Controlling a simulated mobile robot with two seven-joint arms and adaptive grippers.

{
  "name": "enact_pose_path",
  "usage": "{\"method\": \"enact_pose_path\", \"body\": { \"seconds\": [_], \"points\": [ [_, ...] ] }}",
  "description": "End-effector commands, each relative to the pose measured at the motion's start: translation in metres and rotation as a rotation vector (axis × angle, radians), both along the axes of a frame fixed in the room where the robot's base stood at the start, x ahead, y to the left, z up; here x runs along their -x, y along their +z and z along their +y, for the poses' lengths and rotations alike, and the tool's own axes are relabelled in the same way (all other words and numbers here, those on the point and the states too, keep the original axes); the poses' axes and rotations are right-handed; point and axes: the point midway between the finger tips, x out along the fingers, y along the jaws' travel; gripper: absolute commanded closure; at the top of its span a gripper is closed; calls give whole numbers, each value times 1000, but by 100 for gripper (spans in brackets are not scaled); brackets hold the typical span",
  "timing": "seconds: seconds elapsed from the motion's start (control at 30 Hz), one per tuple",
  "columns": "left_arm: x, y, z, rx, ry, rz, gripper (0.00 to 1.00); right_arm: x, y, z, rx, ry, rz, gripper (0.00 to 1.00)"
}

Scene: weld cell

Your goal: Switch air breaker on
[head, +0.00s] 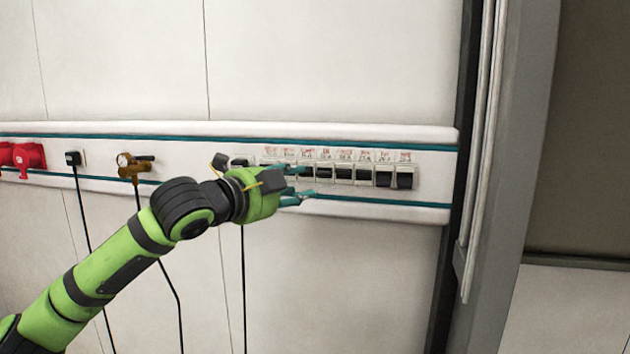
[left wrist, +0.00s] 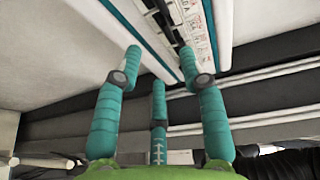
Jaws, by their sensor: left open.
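A row of several dark breaker switches (head: 344,172) sits in the wall rail, with white and red labels above them. Which one is the air breaker cannot be read. My left gripper (head: 303,183) is open and empty, in front of the left part of the row, and hides some switches there. In the left wrist view its teal fingers (left wrist: 160,80) are spread, and the breaker panel (left wrist: 200,40) shows beyond them at the top. I cannot tell whether a finger touches a switch. My right gripper is in neither view.
The white wall rail (head: 100,133) carries red sockets (head: 28,156), a black plug (head: 73,158) and a brass valve with a gauge (head: 130,165). Cables hang below. A grey post (head: 515,180) stands right of the panel.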

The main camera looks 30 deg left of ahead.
Motion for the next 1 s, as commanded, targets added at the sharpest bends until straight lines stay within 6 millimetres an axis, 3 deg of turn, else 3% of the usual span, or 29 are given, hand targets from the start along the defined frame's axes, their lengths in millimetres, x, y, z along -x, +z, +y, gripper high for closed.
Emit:
{"method": "enact_pose_path", "body": {
  "seconds": [0.17, 0.53, 0.9, 0.93, 1.0],
  "points": [
    [-9, 10, 2, -5, 1, -12, 59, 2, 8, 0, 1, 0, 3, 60],
    [-60, 5, -6, -5, 2, -12, 59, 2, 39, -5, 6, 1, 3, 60],
    [-68, 1, -7, -7, 3, -13, 59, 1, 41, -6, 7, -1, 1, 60],
    [-68, 1, -7, -7, 3, -13, 63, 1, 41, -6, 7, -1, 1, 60],
    [-68, 1, -7, -7, 3, -13, 91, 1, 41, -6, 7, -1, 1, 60]
  ]
}}
